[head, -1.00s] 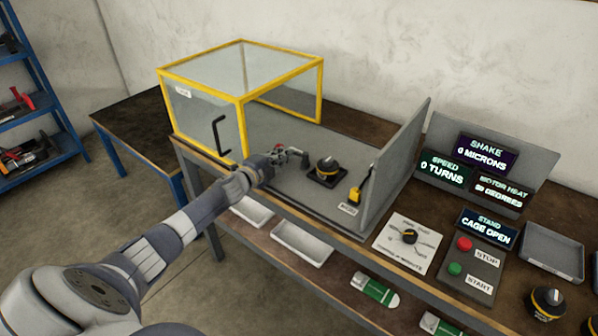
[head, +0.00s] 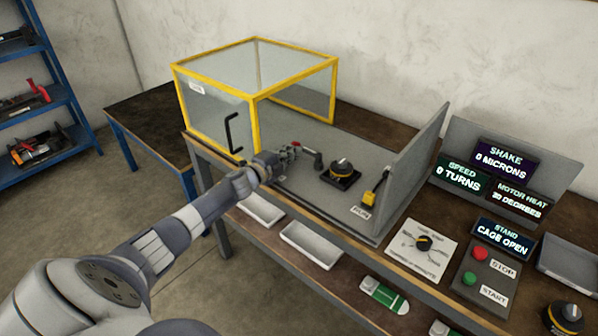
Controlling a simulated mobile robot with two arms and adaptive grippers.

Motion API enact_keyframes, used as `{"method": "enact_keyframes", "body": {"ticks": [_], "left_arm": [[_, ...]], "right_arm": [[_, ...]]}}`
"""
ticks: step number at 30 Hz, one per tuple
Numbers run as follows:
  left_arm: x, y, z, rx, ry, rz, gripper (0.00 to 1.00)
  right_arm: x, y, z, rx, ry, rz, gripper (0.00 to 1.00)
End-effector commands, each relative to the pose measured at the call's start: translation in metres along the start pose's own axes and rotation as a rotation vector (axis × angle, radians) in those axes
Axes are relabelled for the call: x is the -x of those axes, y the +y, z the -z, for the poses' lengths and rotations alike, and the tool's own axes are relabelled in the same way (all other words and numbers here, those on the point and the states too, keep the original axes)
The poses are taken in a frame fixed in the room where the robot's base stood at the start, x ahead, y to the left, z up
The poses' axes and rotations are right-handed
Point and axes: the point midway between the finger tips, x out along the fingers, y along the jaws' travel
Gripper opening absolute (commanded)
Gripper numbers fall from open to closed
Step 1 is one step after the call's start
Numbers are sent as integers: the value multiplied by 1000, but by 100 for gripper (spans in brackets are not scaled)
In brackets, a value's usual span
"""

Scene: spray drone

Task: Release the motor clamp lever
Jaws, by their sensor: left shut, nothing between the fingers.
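My left gripper (head: 287,158) is shut and empty, just left of this part. A small gap seems to show, but contact is hard to tell. Its fingers are small and partly overlap the background. My right gripper is not in view.
A clear cage with a yellow frame (head: 258,125) and black handle stands open behind my left gripper. A grey upright panel (head: 408,165) stands right of the motor. A yellow-black tool (head: 371,192) is by it. The control box (head: 487,275) is farther right; its display reads CAGE OPEN.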

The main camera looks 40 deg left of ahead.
Motion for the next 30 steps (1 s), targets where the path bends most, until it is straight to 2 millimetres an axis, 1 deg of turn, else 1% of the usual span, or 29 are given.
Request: {"method": "enact_keyframes", "body": {"ticks": [5,21,24,30], "left_arm": [[15,1,-1,-2,-1,-2,0],[91,1,-1,1,-1,-2,0],[102,2,-2,1,-2,-3,0],[116,0,-2,1,-2,-1,0]], "right_arm": [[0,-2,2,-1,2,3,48],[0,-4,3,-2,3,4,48],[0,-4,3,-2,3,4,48],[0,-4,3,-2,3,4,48]]}}
